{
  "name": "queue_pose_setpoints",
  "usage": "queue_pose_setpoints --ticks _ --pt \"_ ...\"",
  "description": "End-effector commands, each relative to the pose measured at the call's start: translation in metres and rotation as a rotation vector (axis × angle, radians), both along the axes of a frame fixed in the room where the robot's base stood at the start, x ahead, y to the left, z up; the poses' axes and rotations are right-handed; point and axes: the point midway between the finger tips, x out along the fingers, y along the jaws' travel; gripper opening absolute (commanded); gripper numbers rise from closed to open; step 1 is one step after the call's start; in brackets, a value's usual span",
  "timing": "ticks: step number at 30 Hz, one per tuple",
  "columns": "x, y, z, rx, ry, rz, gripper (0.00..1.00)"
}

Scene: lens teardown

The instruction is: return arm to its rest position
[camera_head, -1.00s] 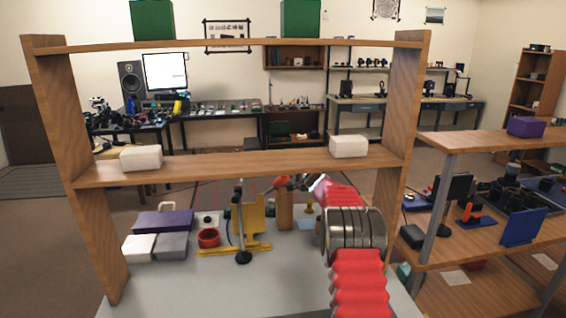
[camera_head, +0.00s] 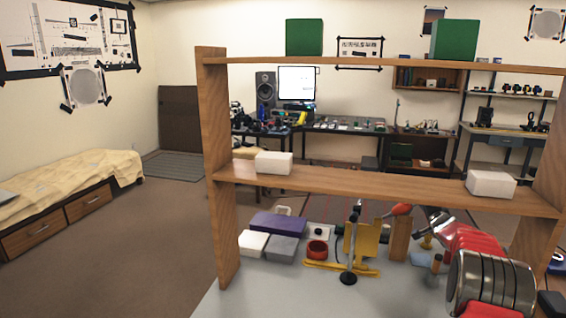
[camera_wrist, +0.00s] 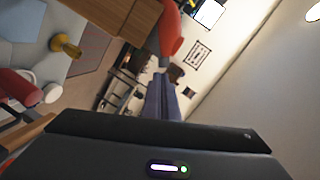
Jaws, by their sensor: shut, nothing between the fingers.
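My arm shows at the lower right of the head view, with red bellows, a stack of silver rings and a red section bending back toward the bench. My gripper (camera_wrist: 163,95) shows in the wrist view as narrow blue-grey fingers close together beyond a dark housing. It is shut and holds nothing. In the head view the arm's far end is small, beside a red-orange rounded thing (camera_head: 402,209), and its fingers cannot be made out there.
A wooden shelf frame (camera_head: 390,190) stands over the grey bench (camera_head: 250,295), between the camera and the far workbenches. White blocks (camera_head: 273,163) sit on its middle board. Floor at left is clear.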

Motion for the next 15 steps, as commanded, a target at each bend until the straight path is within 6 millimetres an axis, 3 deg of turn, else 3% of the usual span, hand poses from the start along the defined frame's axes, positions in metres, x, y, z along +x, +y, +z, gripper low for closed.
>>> queue_pose_setpoints --ticks 1,3,6,11,15 --pt "-0.007 -0.005 -0.019 -0.036 0.053 -0.019 0.00" --pt "-0.018 -0.011 -0.039 -0.096 0.129 -0.044 0.00" --pt "-0.038 -0.017 -0.058 -0.177 0.238 -0.068 0.00" --pt "-0.075 -0.012 -0.075 -0.300 0.419 -0.071 0.00" --pt "-0.112 0.003 -0.078 -0.399 0.577 -0.040 0.00"
